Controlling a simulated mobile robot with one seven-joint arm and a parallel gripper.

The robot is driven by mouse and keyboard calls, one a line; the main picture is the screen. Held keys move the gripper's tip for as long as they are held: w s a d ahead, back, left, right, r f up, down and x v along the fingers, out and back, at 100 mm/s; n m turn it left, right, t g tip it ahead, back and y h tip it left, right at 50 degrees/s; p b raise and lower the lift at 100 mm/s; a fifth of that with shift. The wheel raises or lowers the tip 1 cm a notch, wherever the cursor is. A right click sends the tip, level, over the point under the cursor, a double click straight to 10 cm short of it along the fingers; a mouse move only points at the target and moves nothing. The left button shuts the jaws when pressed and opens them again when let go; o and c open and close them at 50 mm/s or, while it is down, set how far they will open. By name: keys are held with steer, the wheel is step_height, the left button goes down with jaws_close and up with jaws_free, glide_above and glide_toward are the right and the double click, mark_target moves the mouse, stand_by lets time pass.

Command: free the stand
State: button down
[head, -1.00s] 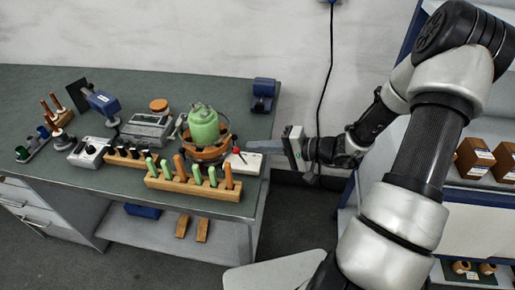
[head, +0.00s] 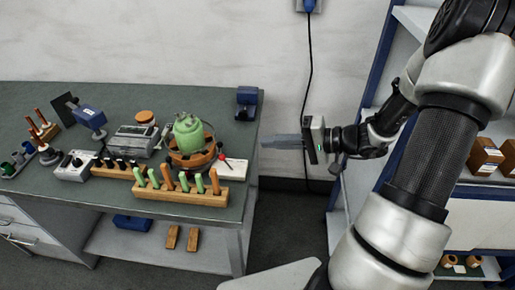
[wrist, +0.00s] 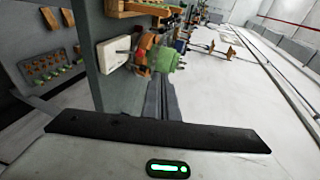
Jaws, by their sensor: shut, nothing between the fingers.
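A green rounded vessel (head: 189,133) sits in an orange-brown round stand (head: 194,160) near the right end of the bench, with a thin ring around it. Both also show in the wrist view, the green vessel (wrist: 165,60) beside the orange stand part (wrist: 142,48). My gripper (head: 264,140) is to the right of them, past the bench's right edge. Its fingers are shut, point left toward the bench and hold nothing. In the wrist view the shut fingers (wrist: 160,88) appear just below the vessel, apart from it.
A white base with a red-knobbed lever (head: 223,161) stands right of the stand. A wooden rack (head: 181,195) with green and orange pegs lies in front. A blue device (head: 247,101) stands behind, at the bench corner. Shelving is at right; the gap beside the bench is clear.

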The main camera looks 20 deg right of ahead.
steer(key=shift+s+d+r, duration=0.55)
steer(key=shift+d+r, duration=0.2)
